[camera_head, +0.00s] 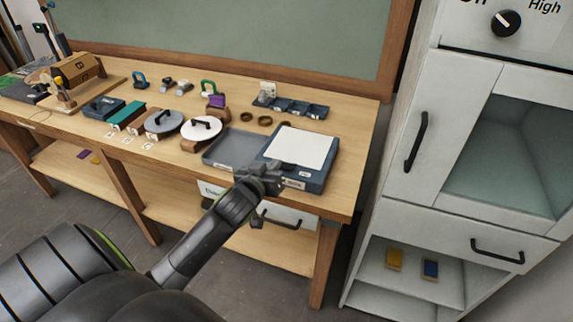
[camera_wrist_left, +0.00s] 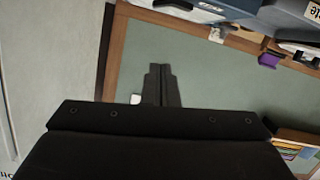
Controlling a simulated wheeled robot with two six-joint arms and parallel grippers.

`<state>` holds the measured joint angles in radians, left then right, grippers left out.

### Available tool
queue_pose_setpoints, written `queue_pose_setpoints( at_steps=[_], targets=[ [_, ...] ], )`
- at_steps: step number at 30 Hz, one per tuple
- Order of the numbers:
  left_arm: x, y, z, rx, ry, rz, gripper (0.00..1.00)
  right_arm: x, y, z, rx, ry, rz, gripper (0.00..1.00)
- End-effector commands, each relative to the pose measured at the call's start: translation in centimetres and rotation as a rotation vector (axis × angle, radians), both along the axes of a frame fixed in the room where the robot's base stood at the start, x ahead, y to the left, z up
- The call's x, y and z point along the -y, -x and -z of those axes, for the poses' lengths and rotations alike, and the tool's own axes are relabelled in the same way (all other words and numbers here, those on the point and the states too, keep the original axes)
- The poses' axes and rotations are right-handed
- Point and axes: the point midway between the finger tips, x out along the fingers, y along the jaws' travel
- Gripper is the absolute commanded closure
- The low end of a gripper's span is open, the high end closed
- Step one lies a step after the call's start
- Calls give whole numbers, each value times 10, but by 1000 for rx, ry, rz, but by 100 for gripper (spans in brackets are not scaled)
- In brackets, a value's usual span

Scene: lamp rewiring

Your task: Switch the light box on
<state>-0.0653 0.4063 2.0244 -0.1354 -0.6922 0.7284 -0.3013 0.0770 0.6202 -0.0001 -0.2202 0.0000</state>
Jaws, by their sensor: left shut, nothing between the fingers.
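The light box (camera_head: 318,178) is a blue box with a white top panel (camera_head: 300,147), at the front right of the workbench. The panel looks plain white, and I cannot tell whether it is lit. My left gripper (camera_head: 276,177) is at the front left corner of the box and covers part of its front edge. Its fingers are shut with nothing between them, as the left wrist view (camera_wrist_left: 162,84) also shows. I cannot tell whether they touch the box. No switch can be made out. My right gripper is out of view.
A drawer handle (camera_head: 280,222) is below the bench edge. A white cabinet (camera_head: 395,155) stands to the right.

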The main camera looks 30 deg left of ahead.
Motion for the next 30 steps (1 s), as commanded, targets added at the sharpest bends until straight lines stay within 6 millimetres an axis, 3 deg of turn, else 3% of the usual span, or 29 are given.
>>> queue_pose_setpoints(
  at_steps=[14,21,30],
  targets=[
    [-13,-70,16,-1,0,0,100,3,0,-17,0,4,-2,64],
    [-8,-71,47,-1,1,-2,100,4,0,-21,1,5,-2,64],
    [-7,-71,57,1,0,-1,100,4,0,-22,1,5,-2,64]
  ],
)
